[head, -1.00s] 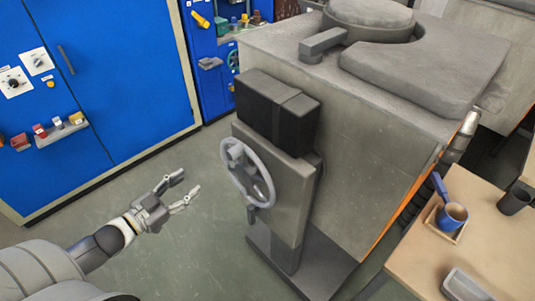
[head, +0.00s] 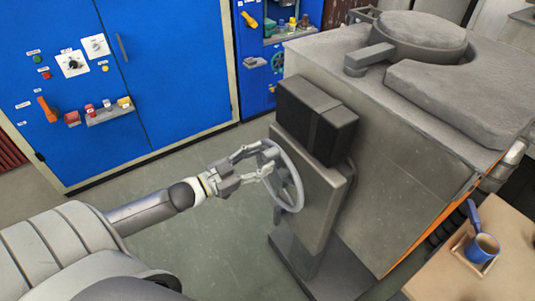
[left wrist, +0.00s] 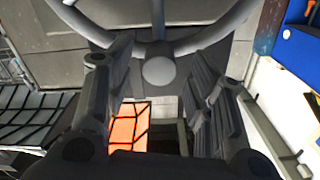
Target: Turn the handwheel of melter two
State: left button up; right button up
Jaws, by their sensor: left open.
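The grey handwheel (head: 297,194) is a spoked ring on the front plate of the grey melter (head: 405,155). My left gripper (head: 263,163) is at the wheel's left side, with its fingers spread and their tips at or close to the rim. In the left wrist view the wheel's hub (left wrist: 158,71) and spokes show ahead between the open fingers (left wrist: 155,85), with the rim across the top. I cannot tell whether the fingers touch the wheel. Nothing is held between them. My right gripper is not in view.
A black box (head: 316,118) sits just above the wheel. A blue cabinet (head: 165,75) with knobs and buttons stands behind at the left. A wooden table (head: 440,275) with a blue cup (head: 482,247) is at the lower right. The floor (head: 190,245) left of the melter is clear.

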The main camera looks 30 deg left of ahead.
pick_arm(q)
jog(key=shift+x, duration=1.5)
grip_shut()
